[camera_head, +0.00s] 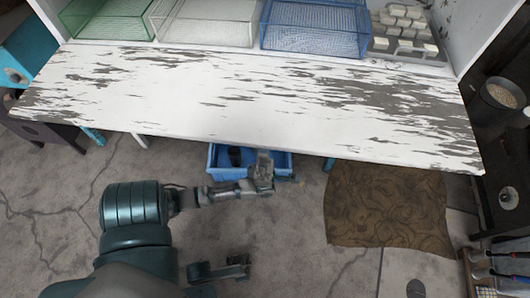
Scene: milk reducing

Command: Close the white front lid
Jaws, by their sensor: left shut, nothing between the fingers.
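The white front lid (215,95) is a wide panel with worn, peeling paint. It lies folded down and open, sloping out from the white cabinet toward me. Its near edge runs across the middle of the head view. My left gripper (262,171) is shut and empty, with its fingertips just below that near edge in the picture. I see no clear contact between the gripper and the lid. My right gripper does not show.
A brown mat (388,207) lies right. The lid's top is clear.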

